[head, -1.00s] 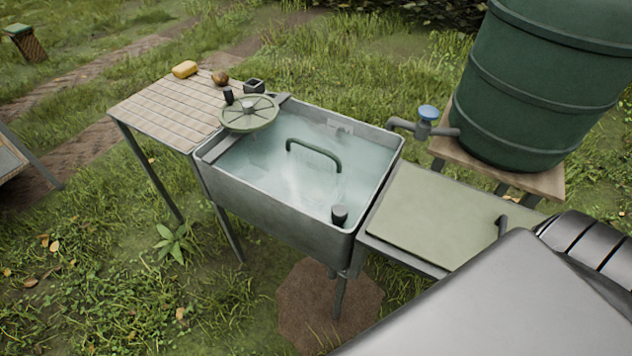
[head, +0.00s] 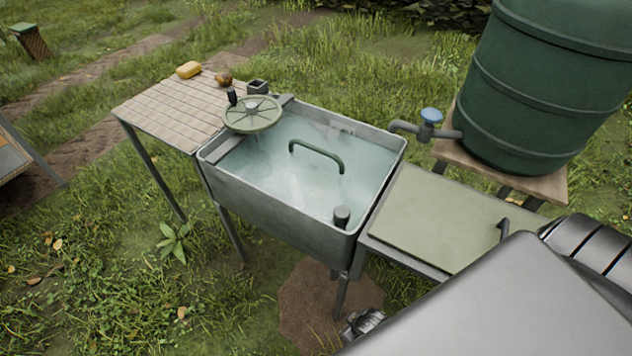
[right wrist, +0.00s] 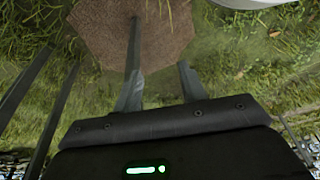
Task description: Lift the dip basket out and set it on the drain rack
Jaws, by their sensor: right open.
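The dip basket shows by its dark green arched handle (head: 317,155), which stands above the cloudy water in the grey metal sink (head: 275,205). The basket's body is blurred by the water. A slatted top (head: 165,110) on legs adjoins the sink on the left; it looks like the drain rack. My right gripper (right wrist: 160,88) is open and empty in the right wrist view, above grass and a brown ground patch. It is low and apart from the basket. My left gripper is out of view.
A green round strainer-like wheel (head: 253,114) sits over the sink's left end. A yellow block (head: 189,69) and a brown lump (head: 223,79) lie on the slatted top's far edge. A flat green board (head: 435,220), a tap (head: 425,130) and a green barrel (head: 535,95) are right.

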